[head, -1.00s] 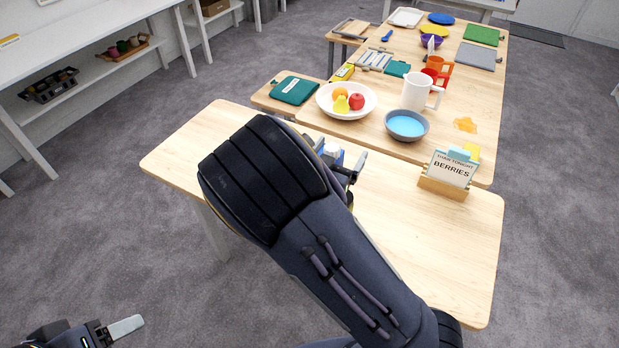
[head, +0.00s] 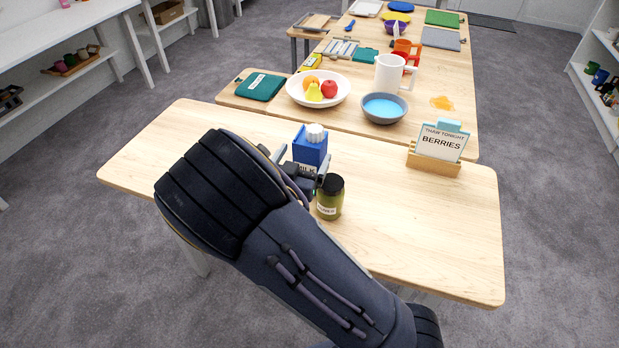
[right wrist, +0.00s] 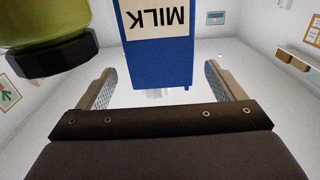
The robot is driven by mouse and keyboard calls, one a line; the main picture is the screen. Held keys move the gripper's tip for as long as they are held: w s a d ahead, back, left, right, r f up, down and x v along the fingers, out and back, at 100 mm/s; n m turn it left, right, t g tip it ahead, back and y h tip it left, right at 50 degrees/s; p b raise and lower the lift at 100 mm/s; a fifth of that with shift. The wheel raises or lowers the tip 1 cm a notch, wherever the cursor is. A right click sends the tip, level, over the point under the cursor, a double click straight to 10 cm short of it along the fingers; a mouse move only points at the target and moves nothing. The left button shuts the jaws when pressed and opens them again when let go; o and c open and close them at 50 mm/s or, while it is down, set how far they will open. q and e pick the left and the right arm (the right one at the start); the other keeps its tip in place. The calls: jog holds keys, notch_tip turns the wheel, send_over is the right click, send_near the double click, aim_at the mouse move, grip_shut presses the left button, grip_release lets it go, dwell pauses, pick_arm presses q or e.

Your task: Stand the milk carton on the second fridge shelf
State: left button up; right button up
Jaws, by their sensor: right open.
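The milk carton (head: 311,148) is blue with a white cap and stands upright on the near wooden table. In the right wrist view the milk carton (right wrist: 160,60) appears upside down, with its MILK label facing me. My right gripper (head: 303,168) is open at the carton's near side. In the right wrist view its two fingers (right wrist: 158,82) lie to either side of the carton, with gaps showing. How deep the carton sits between them is hard to tell. My left gripper is out of view. No fridge or fridge shelf shows.
A green jar with a black lid (head: 330,198) stands close beside the carton and my right gripper; it also shows in the right wrist view (right wrist: 45,35). A BERRIES card in a wooden holder (head: 434,166) stands to the right. A fruit bowl (head: 318,88) and blue-filled bowl (head: 383,108) stand behind.

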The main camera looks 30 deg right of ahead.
jog(key=p+x, duration=0.1)
jog(key=x, duration=0.6)
jog(key=shift+w+d+r, duration=0.1)
jog(key=shift+w, duration=0.05)
jog(key=shift+c, duration=0.3)
grip_shut()
